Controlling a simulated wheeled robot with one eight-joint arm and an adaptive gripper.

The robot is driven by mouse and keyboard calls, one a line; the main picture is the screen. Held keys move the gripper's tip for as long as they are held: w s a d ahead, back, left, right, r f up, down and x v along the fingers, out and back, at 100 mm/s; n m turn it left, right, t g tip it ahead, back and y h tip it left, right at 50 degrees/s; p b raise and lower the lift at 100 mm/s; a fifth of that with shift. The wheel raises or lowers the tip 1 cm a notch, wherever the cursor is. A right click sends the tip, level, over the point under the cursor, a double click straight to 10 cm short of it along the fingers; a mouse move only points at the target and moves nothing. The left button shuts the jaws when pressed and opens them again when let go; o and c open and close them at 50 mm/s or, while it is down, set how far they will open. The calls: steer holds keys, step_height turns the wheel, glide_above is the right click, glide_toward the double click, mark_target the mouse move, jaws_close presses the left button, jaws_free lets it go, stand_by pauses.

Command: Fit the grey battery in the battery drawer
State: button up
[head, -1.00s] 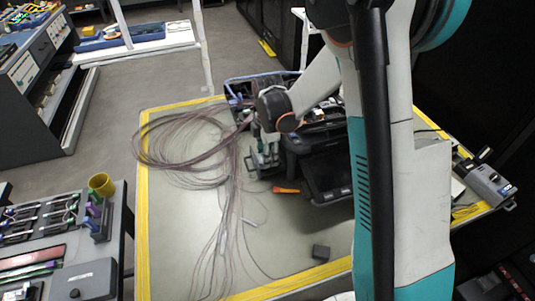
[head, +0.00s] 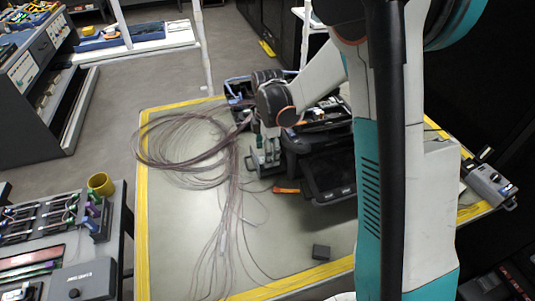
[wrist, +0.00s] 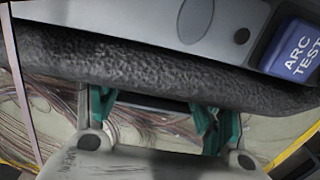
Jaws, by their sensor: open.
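The black fusion splicer (head: 328,172) stands on the table with its dark screen facing the front. My gripper (head: 265,165) points down at the splicer's left side. In the wrist view its teal fingers (wrist: 157,118) are apart, with nothing clearly held between them. They are close to the splicer's dark textured edge (wrist: 160,68); I cannot tell whether they touch it. I cannot make out the battery drawer for certain.
Loose fibre cables (head: 190,150) coil over the left of the table (head: 175,245). An orange piece (head: 287,190) lies before the splicer. A blue-grey basket (head: 237,88) stands behind. A grey device (head: 490,183) sits at the right edge. The table's front is mostly clear.

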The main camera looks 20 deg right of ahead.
step_height(320, 180, up, 10)
steer(key=shift+r, duration=0.15)
stand_by(1.4)
